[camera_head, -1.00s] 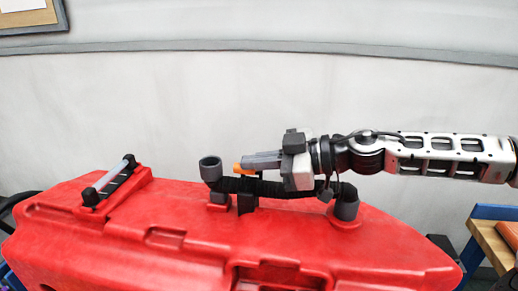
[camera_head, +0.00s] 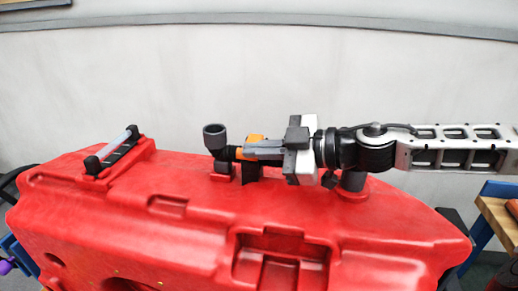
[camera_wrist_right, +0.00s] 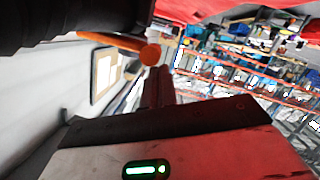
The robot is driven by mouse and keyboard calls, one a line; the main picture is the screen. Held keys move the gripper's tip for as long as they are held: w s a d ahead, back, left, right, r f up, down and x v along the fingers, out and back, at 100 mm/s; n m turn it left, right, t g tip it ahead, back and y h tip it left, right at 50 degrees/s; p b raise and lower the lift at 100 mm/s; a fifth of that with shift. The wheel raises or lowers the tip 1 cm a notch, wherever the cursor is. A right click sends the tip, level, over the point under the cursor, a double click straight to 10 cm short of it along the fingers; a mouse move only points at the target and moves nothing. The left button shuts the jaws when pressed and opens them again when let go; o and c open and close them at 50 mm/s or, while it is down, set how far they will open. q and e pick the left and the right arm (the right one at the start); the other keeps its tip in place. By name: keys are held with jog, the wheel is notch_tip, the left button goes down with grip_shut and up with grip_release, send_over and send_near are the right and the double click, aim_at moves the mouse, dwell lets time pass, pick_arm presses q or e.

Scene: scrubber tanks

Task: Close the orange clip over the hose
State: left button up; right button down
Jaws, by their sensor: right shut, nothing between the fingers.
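The orange clip (camera_head: 254,141) sits over the black hose (camera_head: 230,153) near its left end, on top of the red tank (camera_head: 200,195). My right gripper (camera_head: 250,150) is shut and empty, with its fingertips at the clip in the head view. Its fingers and body hide most of the hose and part of the clip. In the right wrist view the orange clip (camera_wrist_right: 150,54) shows as a rounded end just beyond the shut fingertips. I cannot tell whether they touch or whether the clip is latched. My left gripper is not in view.
A dark grey upright pipe elbow (camera_head: 215,138) stands left of the clip. A grey fitting (camera_head: 353,180) is under my right wrist. A clear tube holder (camera_head: 113,150) is on the tank's left. A wooden-topped blue bench (camera_head: 497,215) stands at the right.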

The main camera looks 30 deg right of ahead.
pick_arm(q)
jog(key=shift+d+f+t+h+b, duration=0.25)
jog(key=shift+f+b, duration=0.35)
jog(key=shift+b, duration=1.05)
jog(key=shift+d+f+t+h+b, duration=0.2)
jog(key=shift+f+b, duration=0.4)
jog(key=shift+b, duration=1.05)
pick_arm(e)
jog(key=s+d+r, duration=0.4)
jog(key=s+r, duration=0.1)
jog(key=s, duration=0.4)
jog(key=shift+s+d+r, duration=0.15)
jog(key=shift+d+r, duration=0.05)
jog(key=shift+d, duration=0.15)
